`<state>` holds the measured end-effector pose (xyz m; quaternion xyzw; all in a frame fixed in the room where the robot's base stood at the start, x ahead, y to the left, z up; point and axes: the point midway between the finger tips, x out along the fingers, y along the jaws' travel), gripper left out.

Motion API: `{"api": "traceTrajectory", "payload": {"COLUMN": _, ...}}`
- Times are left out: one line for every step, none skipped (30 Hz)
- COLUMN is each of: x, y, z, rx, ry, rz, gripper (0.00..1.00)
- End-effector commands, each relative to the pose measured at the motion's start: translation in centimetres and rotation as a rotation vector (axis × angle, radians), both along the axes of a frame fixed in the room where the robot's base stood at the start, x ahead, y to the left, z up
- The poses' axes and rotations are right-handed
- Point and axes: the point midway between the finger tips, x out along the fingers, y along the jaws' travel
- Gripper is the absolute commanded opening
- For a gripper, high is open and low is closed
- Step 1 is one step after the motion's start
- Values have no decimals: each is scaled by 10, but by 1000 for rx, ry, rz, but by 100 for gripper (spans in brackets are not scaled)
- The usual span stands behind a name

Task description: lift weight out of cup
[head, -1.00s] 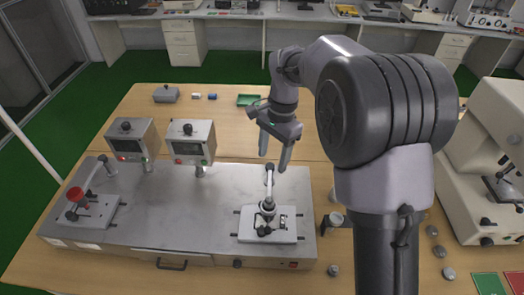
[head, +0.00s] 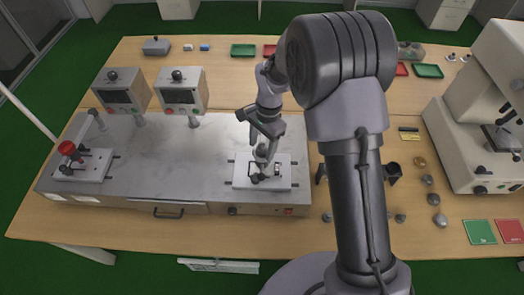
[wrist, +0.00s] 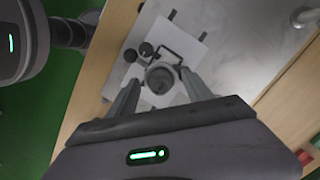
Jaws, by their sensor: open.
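A grey round cup (wrist: 161,65) stands on the white plate of the right-hand test station, with a darker round weight (wrist: 160,80) seeming to sit in it. My gripper (wrist: 161,82) is open, its two fingers on either side of the cup and weight. I cannot tell whether they touch either one. In the head view my gripper (head: 264,145) points down over the right station's white plate (head: 240,177) and partly hides the cup.
A second station with a red-topped part (head: 66,148) stands at the left of the metal bench (head: 150,165). Two control boxes (head: 180,92) stand behind. Several loose weights (head: 433,199) lie to the right, near a large white machine (head: 480,135).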

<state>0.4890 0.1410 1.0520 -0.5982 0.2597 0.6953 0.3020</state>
Motion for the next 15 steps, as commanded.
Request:
{"api": "traceTrajectory", "payload": {"x": 0, "y": 0, "z": 1, "rx": 0, "ry": 0, "rz": 0, "gripper": 59}}
{"api": "traceTrajectory", "payload": {"x": 0, "y": 0, "z": 1, "rx": 0, "ry": 0, "rz": 0, "gripper": 59}}
{"api": "traceTrajectory", "payload": {"x": 0, "y": 0, "z": 1, "rx": 0, "ry": 0, "rz": 0, "gripper": 53}}
{"api": "traceTrajectory", "payload": {"x": 0, "y": 0, "z": 1, "rx": 0, "ry": 0, "rz": 0, "gripper": 47}}
{"api": "traceTrajectory", "payload": {"x": 0, "y": 0, "z": 1, "rx": 0, "ry": 0, "rz": 0, "gripper": 41}}
{"api": "traceTrajectory", "payload": {"x": 0, "y": 0, "z": 1, "rx": 0, "ry": 0, "rz": 0, "gripper": 33}}
{"api": "traceTrajectory", "payload": {"x": 0, "y": 0, "z": 1, "rx": 0, "ry": 0, "rz": 0, "gripper": 28}}
{"api": "traceTrajectory", "payload": {"x": 0, "y": 0, "z": 1, "rx": 0, "ry": 0, "rz": 0, "gripper": 22}}
{"api": "traceTrajectory", "payload": {"x": 0, "y": 0, "z": 1, "rx": 0, "ry": 0, "rz": 0, "gripper": 14}}
{"api": "traceTrajectory", "payload": {"x": 0, "y": 0, "z": 1, "rx": 0, "ry": 0, "rz": 0, "gripper": 8}}
{"api": "traceTrajectory", "payload": {"x": 0, "y": 0, "z": 1, "rx": 0, "ry": 0, "rz": 0, "gripper": 2}}
{"api": "traceTrajectory", "payload": {"x": 0, "y": 0, "z": 1, "rx": 0, "ry": 0, "rz": 0, "gripper": 0}}
{"api": "traceTrajectory", "payload": {"x": 0, "y": 0, "z": 1, "rx": 0, "ry": 0, "rz": 0, "gripper": 0}}
{"api": "traceTrajectory", "payload": {"x": 0, "y": 0, "z": 1, "rx": 0, "ry": 0, "rz": 0, "gripper": 0}}
{"api": "traceTrajectory", "payload": {"x": 0, "y": 0, "z": 1, "rx": 1, "ry": -1, "rz": 0, "gripper": 0}}
